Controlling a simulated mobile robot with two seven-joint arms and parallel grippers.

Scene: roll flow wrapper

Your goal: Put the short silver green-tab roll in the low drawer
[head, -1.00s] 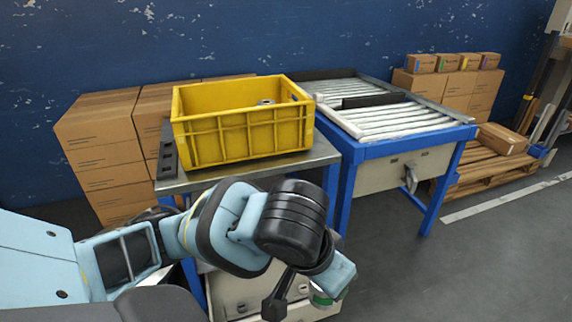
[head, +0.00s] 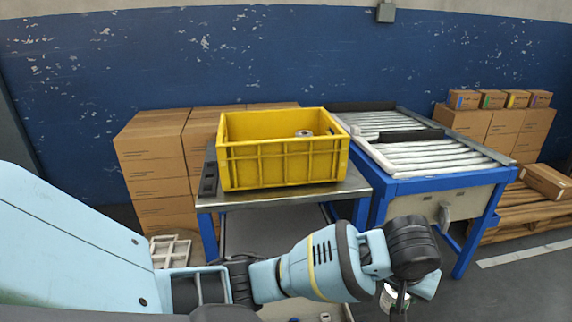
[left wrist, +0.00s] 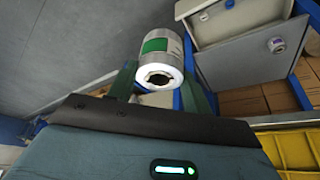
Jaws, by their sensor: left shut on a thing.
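A silver roll with a green tab (left wrist: 160,48) is held between the fingers of my left gripper (left wrist: 158,84), its hollow end towards the wrist. In the head view, part of the roll (head: 387,298) shows below my left wrist, and the fingers are mostly hidden. The low drawer (head: 345,312) is under the steel table, cut off by the bottom edge and partly behind my arm. The left wrist view shows a pale drawer front (left wrist: 232,20) and a grey surface beside it, apart from the held roll. My right gripper is in neither view.
A yellow crate (head: 282,165) with a silver roll (head: 304,133) inside stands on the steel table (head: 345,190). A blue-framed roller conveyor (head: 440,165) is at its right. A small roll (left wrist: 277,44) lies on the grey surface. Cartons (head: 150,160) stand behind. Floor at lower right is clear.

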